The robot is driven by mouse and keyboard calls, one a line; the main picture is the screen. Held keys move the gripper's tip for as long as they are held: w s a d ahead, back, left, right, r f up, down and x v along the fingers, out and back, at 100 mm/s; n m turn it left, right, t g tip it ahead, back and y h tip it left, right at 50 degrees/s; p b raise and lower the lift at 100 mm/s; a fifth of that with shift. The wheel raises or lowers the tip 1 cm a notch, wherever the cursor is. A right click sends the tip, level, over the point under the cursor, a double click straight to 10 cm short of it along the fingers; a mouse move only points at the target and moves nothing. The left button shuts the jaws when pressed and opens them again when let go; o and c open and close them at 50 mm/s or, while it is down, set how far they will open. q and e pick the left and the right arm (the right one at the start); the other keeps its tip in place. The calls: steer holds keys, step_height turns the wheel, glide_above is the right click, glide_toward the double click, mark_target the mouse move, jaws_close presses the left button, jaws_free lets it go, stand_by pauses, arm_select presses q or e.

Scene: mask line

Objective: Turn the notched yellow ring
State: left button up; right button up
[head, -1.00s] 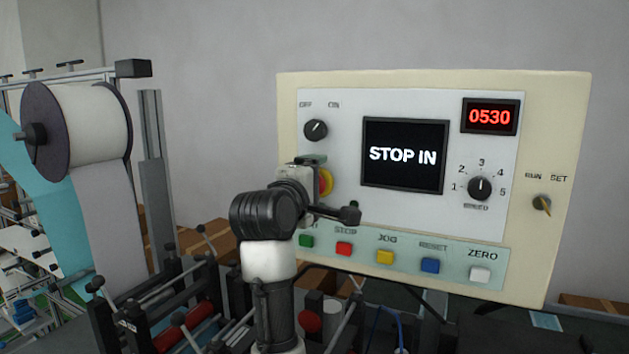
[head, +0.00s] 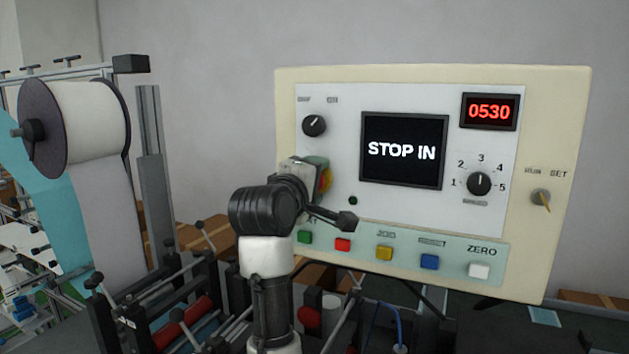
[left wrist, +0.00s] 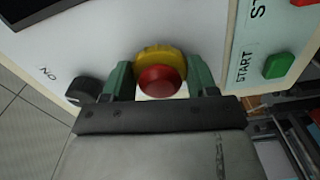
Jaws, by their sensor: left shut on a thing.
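The yellow ring (left wrist: 160,53) sits around a red mushroom button (left wrist: 160,80) on the control panel's pale face. Its rim looks uneven, but I cannot make out a notch clearly. My left gripper (left wrist: 163,82) is shut on the ring, with one green finger on each side of it. In the head view, ring and button (head: 326,180) show only as a sliver, mostly hidden behind my left gripper (head: 319,174). My right gripper is in neither view.
The control panel (head: 570,110) has an ON/OFF knob (head: 314,126) above the ring and a screen (head: 404,150) reading STOP IN. Several coloured buttons line its lower edge, including a green START button (left wrist: 277,66). A roll machine (head: 85,125) stands at the left.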

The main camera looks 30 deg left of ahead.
arm_select(q)
steer(key=m, duration=0.3)
steer(key=shift+f, duration=0.1)
steer(key=shift+m, duration=1.9)
